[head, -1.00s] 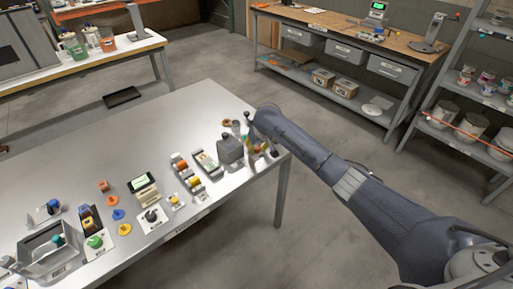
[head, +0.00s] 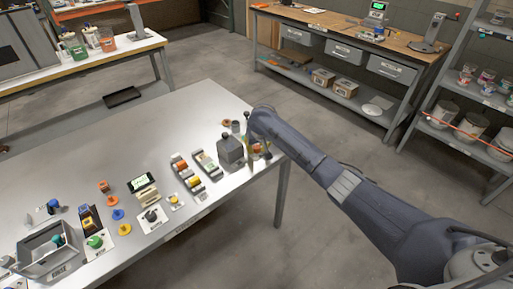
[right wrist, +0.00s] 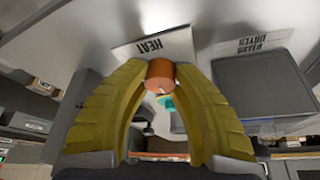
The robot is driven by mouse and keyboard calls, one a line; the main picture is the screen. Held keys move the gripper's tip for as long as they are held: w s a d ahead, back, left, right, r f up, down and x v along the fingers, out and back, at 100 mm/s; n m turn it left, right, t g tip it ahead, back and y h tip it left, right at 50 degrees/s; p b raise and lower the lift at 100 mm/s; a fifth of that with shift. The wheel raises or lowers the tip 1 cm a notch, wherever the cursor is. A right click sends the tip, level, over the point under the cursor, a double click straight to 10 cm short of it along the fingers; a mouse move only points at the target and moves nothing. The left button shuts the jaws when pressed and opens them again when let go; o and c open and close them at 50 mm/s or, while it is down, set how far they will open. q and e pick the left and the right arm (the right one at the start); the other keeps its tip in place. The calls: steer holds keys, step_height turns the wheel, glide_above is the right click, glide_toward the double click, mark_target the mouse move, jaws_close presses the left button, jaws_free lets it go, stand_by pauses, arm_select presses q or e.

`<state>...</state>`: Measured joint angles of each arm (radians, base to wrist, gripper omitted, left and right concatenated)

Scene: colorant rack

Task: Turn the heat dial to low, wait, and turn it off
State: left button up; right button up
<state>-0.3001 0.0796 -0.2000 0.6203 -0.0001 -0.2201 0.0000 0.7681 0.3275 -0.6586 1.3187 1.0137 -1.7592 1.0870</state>
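The heat dial is a round orange-brown knob (right wrist: 160,76) in front of a white plate marked HEAT (right wrist: 155,46) in the right wrist view. My right gripper (right wrist: 161,82) has its yellow fingers on either side of the dial, their tips close against it. In the head view the right gripper (head: 254,146) points down at the far right end of the metal table, and its wrist partly hides the dial. Which setting the dial stands at cannot be read. My left gripper is not in view.
A dark grey box (head: 231,150) stands just left of the right gripper on the metal table (head: 150,125). The table's back half is mostly clear.

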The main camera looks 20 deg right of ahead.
steer(key=o, duration=0.5)
steer(key=shift+o, duration=0.2)
steer(key=v, duration=1.2)
